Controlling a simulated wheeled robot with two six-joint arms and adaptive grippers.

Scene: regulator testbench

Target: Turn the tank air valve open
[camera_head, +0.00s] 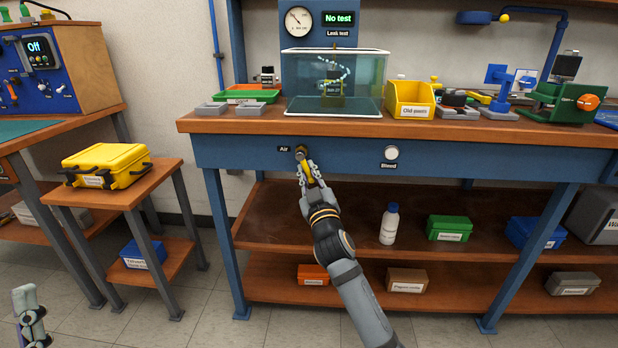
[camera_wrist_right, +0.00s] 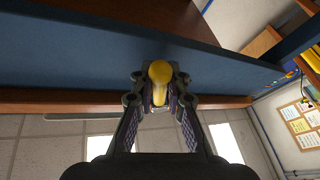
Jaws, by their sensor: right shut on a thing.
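The tank air valve (camera_head: 301,150) sits on the blue front rail of the bench, just right of a small "Air" label (camera_head: 284,149). Its yellow handle (camera_wrist_right: 159,72) shows between the fingers in the right wrist view. My right gripper (camera_head: 308,171) is shut on this handle, which the fingers partly hide in the head view. The right wrist view shows the gripper (camera_wrist_right: 160,98) with a finger on each side of the handle. The water tank (camera_head: 335,80) stands on the bench above. My left gripper (camera_head: 26,300) is at the bottom left corner, away from the bench; its jaws are unclear.
A white round "Bleed" knob (camera_head: 391,153) is on the same rail to the right. A gauge (camera_head: 299,20) and a "No test" display (camera_head: 339,18) are behind the tank. A yellow bin (camera_head: 410,98) and green tray (camera_head: 245,95) flank the tank. A white bottle (camera_head: 389,224) stands on the shelf below.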

